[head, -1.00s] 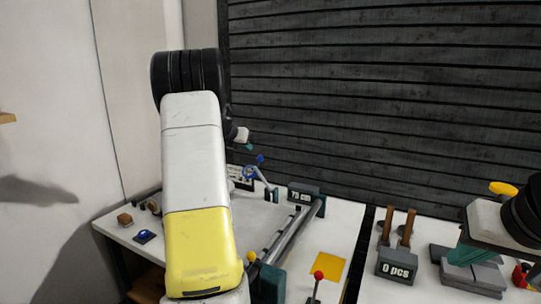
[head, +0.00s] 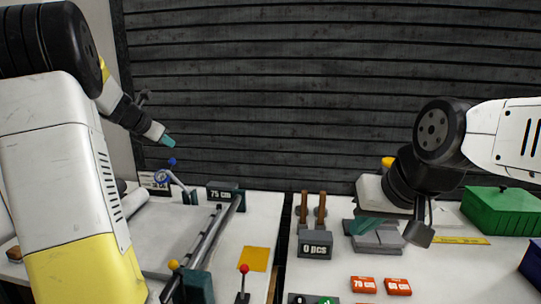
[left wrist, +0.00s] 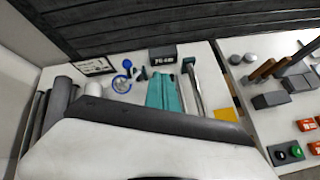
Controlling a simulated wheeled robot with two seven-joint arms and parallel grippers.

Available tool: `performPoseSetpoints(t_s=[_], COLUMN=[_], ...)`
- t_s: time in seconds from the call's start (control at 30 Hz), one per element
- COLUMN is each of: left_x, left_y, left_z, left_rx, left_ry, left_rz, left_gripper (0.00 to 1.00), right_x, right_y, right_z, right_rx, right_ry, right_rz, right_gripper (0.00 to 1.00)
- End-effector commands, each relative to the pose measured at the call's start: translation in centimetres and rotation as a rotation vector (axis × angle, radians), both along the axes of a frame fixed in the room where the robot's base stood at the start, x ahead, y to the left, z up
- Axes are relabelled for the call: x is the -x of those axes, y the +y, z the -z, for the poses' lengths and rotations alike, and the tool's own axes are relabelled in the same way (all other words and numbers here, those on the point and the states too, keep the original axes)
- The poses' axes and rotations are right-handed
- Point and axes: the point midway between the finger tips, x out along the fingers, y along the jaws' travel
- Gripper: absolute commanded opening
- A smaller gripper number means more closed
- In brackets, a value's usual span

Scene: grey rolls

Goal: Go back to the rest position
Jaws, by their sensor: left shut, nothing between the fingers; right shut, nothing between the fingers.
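My left gripper (head: 167,140) is shut and empty, with teal fingertips, raised in front of the dark slatted wall above the back of the left table (head: 262,208). Its teal fingers (left wrist: 165,93) also show in the left wrist view, over that table. My right gripper (head: 365,228) is shut and empty, low over a grey block stand (head: 378,241) on the right table; I cannot tell whether it touches it. Grey rolls (left wrist: 60,103) lie at the left side of the left wrist view, partly hidden by my arm.
A rail (head: 208,245) and a "75 cm" display (head: 222,194) are on the left table. A gap separates the tables.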

Motion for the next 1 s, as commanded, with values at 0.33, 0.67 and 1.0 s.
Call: performPoseSetpoints(t_s=[0.33,0.67,1.0], left_x=[18.4,33.3,35.8], left_y=[-18.0,-23.0,-23.0], left_z=[-2.4,2.7,4.2], left_rx=[-0.878,-1.609,-1.756], left_ry=[-0.134,-0.309,-0.339], left_rz=[1.03,1.832,1.998], left_gripper=[0.0,0.0,0.0], right_x=[0.0,0.0,0.0], right_y=[0.0,0.0,0.0], right_z=[0.0,0.0,0.0], right_rx=[0.0,0.0,0.0], right_ry=[0.0,0.0,0.0], right_rz=[0.0,0.0,0.0], right_gripper=[0.0,0.0,0.0])
